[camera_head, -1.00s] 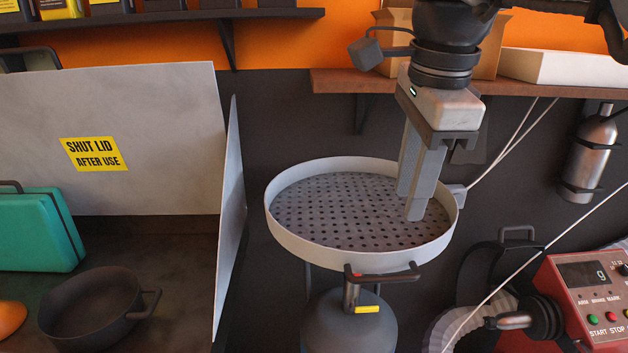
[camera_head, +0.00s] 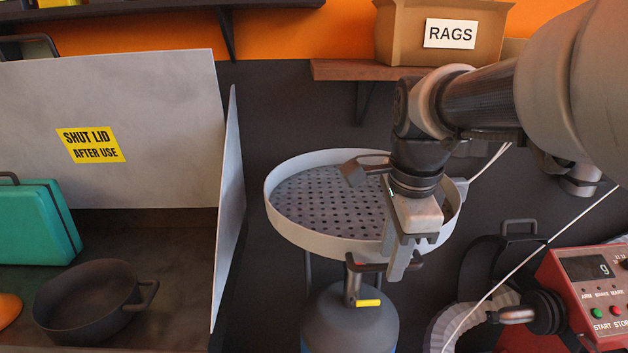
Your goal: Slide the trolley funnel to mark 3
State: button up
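The trolley funnel (camera_head: 300,234) is a wide, pale round pan with a perforated dark plate inside, above a dark rounded drum (camera_head: 345,325). A short dark handle bar (camera_head: 358,267) sits at its front rim, with a post and a yellow tab (camera_head: 368,303) below. My gripper (camera_head: 395,262) points down at the front right of the rim, its fingertips overlapping the right part of the handle bar in the picture. I cannot tell whether they touch or straddle the bar, or how far apart they are. My arm hides the pan's right part. I see no mark 3.
A grey partition panel (camera_head: 229,200) stands left of the funnel. A black pan (camera_head: 85,300) and teal case (camera_head: 30,225) are on the left bench. A red control box (camera_head: 590,270) and pale hose are at right. A shelf with a RAGS box (camera_head: 400,35) is above.

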jog(key=shift+f, duration=0.2)
jog(key=shift+c, duration=0.2)
grip_shut()
jog(key=shift+r, duration=0.1)
notch_tip(320, 180, up, 16)
jog(key=p, duration=1.1)
jog(key=shift+r+p, duration=0.15)
jog(key=shift+p, duration=0.15)
jog(key=shift+o, duration=0.2)
grip_release()
